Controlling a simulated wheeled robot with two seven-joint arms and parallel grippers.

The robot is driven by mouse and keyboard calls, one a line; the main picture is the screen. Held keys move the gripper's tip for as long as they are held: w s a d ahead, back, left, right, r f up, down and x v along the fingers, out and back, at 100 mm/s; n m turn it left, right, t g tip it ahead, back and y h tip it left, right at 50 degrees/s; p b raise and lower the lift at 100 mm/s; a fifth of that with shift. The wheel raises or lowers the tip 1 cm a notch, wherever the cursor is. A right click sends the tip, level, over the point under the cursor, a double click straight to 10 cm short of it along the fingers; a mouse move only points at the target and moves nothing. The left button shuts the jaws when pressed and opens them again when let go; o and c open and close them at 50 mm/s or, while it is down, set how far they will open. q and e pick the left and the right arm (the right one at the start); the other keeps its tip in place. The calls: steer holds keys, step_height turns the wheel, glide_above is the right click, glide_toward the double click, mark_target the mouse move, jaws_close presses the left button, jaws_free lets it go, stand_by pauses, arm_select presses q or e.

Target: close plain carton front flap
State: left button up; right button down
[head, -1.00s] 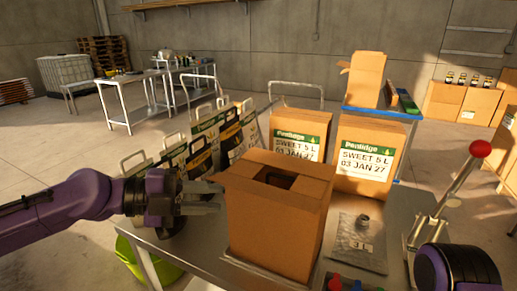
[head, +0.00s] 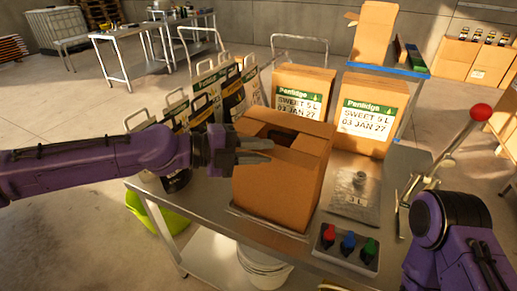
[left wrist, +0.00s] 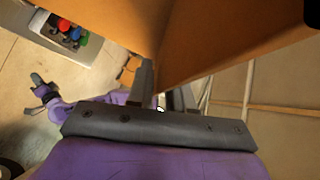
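The plain brown carton (head: 275,190) stands on the metal table, with a dark gap open in its top. Flap panels (head: 305,140) show around the gap. My left gripper (head: 262,151) reaches in from the left at the carton's upper edge and overlaps its top in the head view. Its two fingers show apart, with nothing visible between them. In the left wrist view the fingers (left wrist: 163,90) point at large brown cardboard panels (left wrist: 215,40); contact cannot be told. My right arm is at the lower right of the head view, with its fingers not clear.
Two labelled cartons (head: 368,122) stand behind. Handled pouches (head: 205,95) stand at the back left. A bag with a spout (head: 356,190), a tray of coloured taps (head: 347,245) and a red-knobbed lever (head: 480,112) are on the right. A green bin (head: 155,215) is below left.

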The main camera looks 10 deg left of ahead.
arm_select(q)
jaws_close()
steer(key=shift+r, duration=0.1)
steer(key=shift+w+r+p, duration=0.1)
steer(key=shift+r+p, duration=0.2)
steer(key=shift+p, duration=0.45)
steer(key=n+g+y+p, duration=0.1)
steer(key=p, duration=0.1)
steer(key=r+n+g+y+p, duration=0.1)
steer(key=p, duration=0.1)
steer(key=shift+w+d+r, duration=0.15)
steer(key=shift+w+r, duration=0.15)
steer(key=shift+w, duration=0.05)
steer(key=shift+w+d+r+n+g+y+p, duration=0.15)
steer(key=shift+w+n+g+y+p, duration=0.2)
steer(key=shift+p, duration=0.5)
steer(key=shift+w+r+n+g+y+p, duration=0.1)
steer(key=shift+w+n+g+y+p, duration=0.05)
steer(key=shift+n+g+y+p, duration=0.3)
